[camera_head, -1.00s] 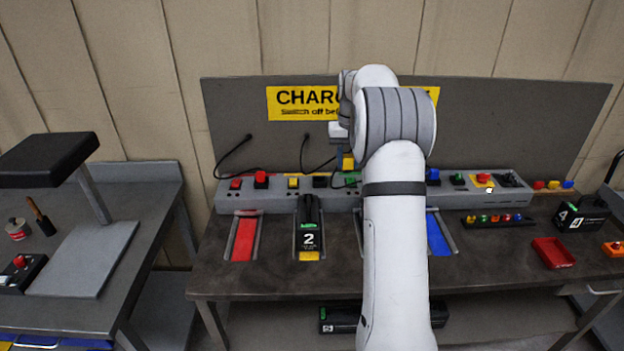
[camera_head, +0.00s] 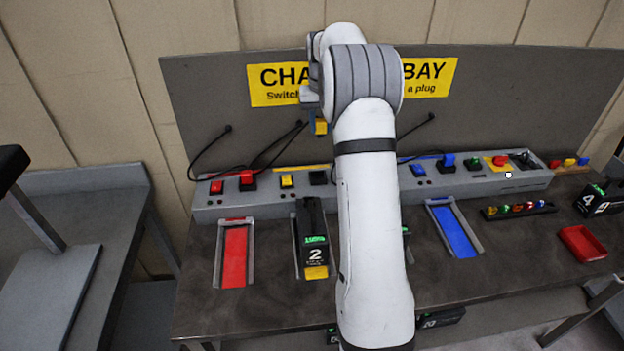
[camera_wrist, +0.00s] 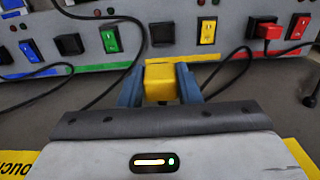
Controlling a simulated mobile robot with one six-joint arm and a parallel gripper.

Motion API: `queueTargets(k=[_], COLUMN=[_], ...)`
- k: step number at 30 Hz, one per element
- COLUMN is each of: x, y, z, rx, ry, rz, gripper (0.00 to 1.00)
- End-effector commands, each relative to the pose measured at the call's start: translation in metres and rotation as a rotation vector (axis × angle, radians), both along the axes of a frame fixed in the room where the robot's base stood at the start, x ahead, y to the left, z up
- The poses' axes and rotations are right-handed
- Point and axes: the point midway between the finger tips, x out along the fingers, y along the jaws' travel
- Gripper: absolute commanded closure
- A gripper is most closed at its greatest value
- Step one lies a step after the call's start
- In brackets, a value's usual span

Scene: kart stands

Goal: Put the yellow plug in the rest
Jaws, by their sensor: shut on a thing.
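The yellow plug (camera_head: 321,127) is held in the air in front of the back panel, above the charger strip. My gripper (camera_wrist: 160,80) is shut on it; in the wrist view the yellow plug (camera_wrist: 158,80) sits between two blue fingers. A dark cable passes near it in the wrist view. A black socket (camera_wrist: 163,35) beside the yellow switch (camera_wrist: 207,31) is empty; both show in the head view as the socket (camera_head: 318,178) and yellow switch (camera_head: 287,181). I cannot tell for certain which part is the rest.
The charger strip (camera_head: 210,211) carries a red plug (camera_head: 247,177) and a blue plug (camera_head: 448,160). Black cables loop up the panel. Battery 2 (camera_head: 311,240) stands in a bay between the red bay (camera_head: 235,257) and my arm. A red tray (camera_head: 582,243) lies right.

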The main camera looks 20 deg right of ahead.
Motion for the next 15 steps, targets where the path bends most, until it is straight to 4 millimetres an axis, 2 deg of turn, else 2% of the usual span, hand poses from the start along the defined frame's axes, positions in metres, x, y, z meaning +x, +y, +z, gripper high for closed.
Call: queueTargets(k=[1,7,15], x=[0.000,0.001,0.001], y=[0.001,0.004,0.004], z=[-0.012,-0.039,-0.064], rx=[0.000,0.000,-0.001], ry=[-0.001,-0.001,-0.002], rz=[0.003,0.006,0.007], gripper=[0.93,0.93,0.93])
